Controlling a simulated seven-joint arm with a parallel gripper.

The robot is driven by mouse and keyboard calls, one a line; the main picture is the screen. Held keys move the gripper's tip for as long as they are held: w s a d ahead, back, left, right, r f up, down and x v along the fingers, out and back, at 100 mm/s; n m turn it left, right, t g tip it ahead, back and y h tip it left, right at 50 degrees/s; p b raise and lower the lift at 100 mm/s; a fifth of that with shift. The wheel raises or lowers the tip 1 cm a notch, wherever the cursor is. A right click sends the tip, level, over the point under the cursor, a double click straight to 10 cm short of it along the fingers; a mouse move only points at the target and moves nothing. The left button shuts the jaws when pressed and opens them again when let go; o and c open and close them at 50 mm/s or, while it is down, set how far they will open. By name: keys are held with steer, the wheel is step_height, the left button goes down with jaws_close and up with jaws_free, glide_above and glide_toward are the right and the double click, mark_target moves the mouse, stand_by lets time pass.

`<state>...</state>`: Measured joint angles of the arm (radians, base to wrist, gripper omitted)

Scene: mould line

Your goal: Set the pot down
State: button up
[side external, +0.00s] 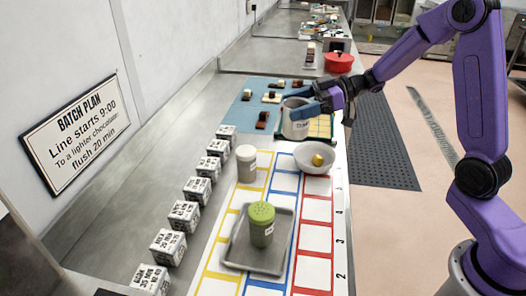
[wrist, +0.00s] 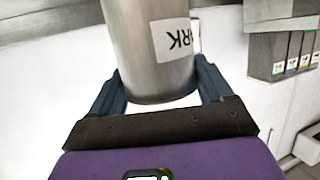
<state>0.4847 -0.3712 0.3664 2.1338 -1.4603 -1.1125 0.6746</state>
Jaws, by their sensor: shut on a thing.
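The pot (side external: 295,125) is a grey metal cylinder with a white label, near the far end of the marked board in the side view. In the wrist view the pot (wrist: 155,60) stands between the two dark blue fingers, its label partly visible and reading "RK". My gripper (side external: 312,99) is shut on it, with the fingers on either side; the gripper also shows in the wrist view (wrist: 163,88). The pot looks about upright in the side view. I cannot tell whether its base touches the surface below.
A white bowl (side external: 314,158) with a yellow item is just in front of the pot. A white-lidded jar (side external: 246,163) stands to the left. A grey tray (side external: 238,256) holds a green-lidded shaker (side external: 261,222). A blue mat (side external: 247,112) bears several small pieces. Labelled blocks (side external: 184,215) line the left.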

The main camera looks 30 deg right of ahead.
steer(key=shift+w+d, duration=0.25)
steer(key=shift+d, duration=0.15)
steer(key=shift+w+a+f, duration=0.25)
steer(key=shift+w+f, duration=1.9)
steer(key=shift+w, duration=0.15)
steer(key=shift+w+a+f, duration=0.25)
steer(key=shift+w+f, duration=1.95)
steer(key=shift+w, duration=0.05)
steer(key=shift+w+a+f, duration=0.25)
steer(key=shift+w+f, duration=1.9)
steer(key=shift+w, duration=0.15)
steer(key=shift+f, duration=0.1)
steer(key=o, duration=1.1)
steer(key=shift+f, duration=0.1)
steer(key=shift+c, duration=0.2)
